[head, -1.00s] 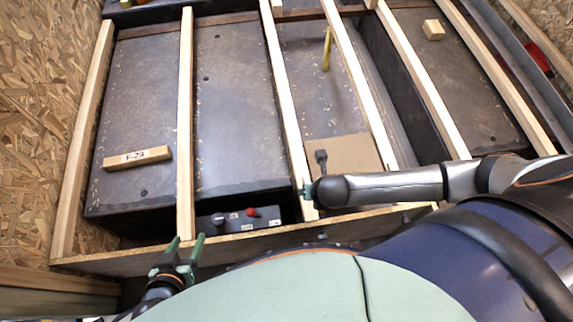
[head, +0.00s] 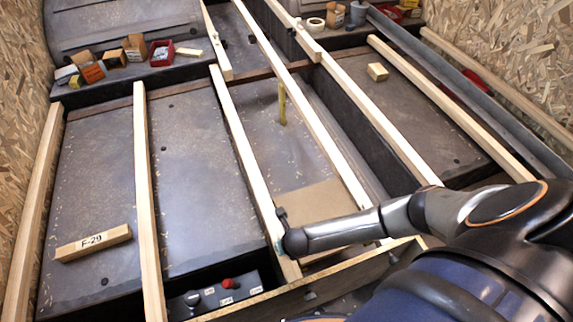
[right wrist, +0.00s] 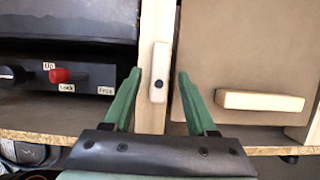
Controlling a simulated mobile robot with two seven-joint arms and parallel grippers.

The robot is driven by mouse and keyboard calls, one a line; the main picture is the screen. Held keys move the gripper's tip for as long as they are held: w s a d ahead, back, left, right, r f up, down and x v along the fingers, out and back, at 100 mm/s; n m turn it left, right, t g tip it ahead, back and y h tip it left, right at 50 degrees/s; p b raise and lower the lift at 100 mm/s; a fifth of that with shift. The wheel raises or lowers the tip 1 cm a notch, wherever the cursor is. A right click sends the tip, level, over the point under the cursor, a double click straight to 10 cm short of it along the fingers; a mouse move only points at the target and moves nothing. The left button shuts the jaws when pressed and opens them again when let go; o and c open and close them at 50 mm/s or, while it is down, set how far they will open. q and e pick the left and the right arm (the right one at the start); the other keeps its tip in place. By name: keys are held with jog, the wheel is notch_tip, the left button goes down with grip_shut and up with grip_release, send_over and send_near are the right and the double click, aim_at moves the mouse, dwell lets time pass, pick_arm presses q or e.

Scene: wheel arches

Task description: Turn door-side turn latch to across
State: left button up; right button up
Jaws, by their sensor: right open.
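In the right wrist view, a pale wooden turn latch (right wrist: 160,60) with a dark pivot screw sits on an upright wooden strip (right wrist: 151,118). The latch stands lengthwise along the strip, beside the brown panel (right wrist: 218,60), which also shows in the head view (head: 310,205). My right gripper (right wrist: 160,75) is open, its green fingers on either side of the latch in the picture; I see no contact, and the depth between them is unclear. In the head view my right arm hides most of this gripper and the latch. My left gripper is not in view.
A wooden handle (right wrist: 260,101) is on the brown panel. Left of the strip is a dark control box with a red knob (right wrist: 62,75). Wooden battens cross the dark floor, with a loose block marked F-29 (head: 93,243). Boxes (head: 93,72) sit at the back.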

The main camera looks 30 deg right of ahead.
jog(key=shift+w, duration=0.1)
jog(key=shift+c, duration=0.3)
jog(key=shift+f, duration=0.1)
grip_shut()
